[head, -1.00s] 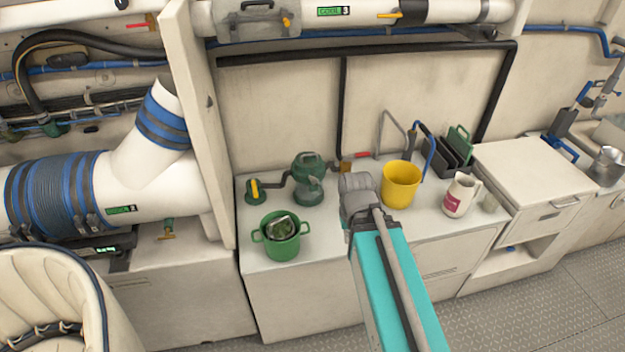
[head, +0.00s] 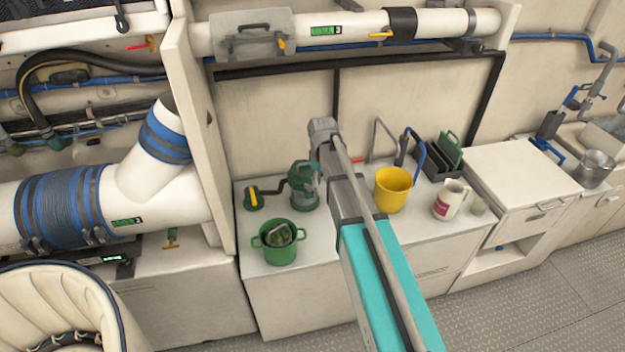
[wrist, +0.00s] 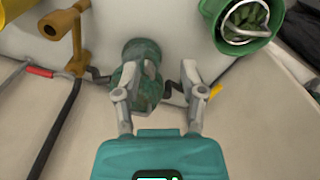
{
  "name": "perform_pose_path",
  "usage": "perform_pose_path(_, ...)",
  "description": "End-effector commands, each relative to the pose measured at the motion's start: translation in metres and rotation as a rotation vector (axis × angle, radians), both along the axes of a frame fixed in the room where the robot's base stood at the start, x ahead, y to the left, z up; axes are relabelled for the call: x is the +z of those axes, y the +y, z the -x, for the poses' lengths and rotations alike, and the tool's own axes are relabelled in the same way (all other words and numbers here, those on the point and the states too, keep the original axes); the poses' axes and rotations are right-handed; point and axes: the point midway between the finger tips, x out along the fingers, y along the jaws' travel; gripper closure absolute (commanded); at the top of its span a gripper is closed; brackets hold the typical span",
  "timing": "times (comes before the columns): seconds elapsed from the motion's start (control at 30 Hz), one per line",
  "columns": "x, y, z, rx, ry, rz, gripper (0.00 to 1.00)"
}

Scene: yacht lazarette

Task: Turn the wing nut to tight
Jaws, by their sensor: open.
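I cannot pick out a wing nut for sure in either view. A dark green, worn fitting (head: 303,188) stands on the white counter, and its top is partly confused with my arm's end in the head view. In the wrist view the green fitting (wrist: 137,72) lies between and beyond the fingers of my gripper (wrist: 156,82). The fingers are spread apart with nothing held between them. Whether they touch the fitting cannot be told. In the head view my arm's grey wrist is left of the yellow bucket, and the fingers are not clearly seen.
A green pot (head: 280,243) stands in front of the fitting, a yellow-handled valve (head: 254,197) to its left. A brass fitting (wrist: 66,28) shows in the wrist view. A pipe runs above.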

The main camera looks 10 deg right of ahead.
Motion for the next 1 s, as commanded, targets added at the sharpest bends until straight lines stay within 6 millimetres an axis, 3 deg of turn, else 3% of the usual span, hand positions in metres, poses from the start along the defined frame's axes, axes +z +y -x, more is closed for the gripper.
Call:
perform_pose_path(0.03,0.014,0.005,-0.028,0.048,0.0,0.0,0.47)
perform_pose_path(0.1,0.02,0.009,-0.047,0.111,0.0,0.0,0.47)
perform_pose_path(0.3,0.029,0.017,-0.075,0.214,0.0,0.0,0.47)
perform_pose_path(1.0,0.019,0.017,-0.075,0.224,0.0,0.0,0.47)
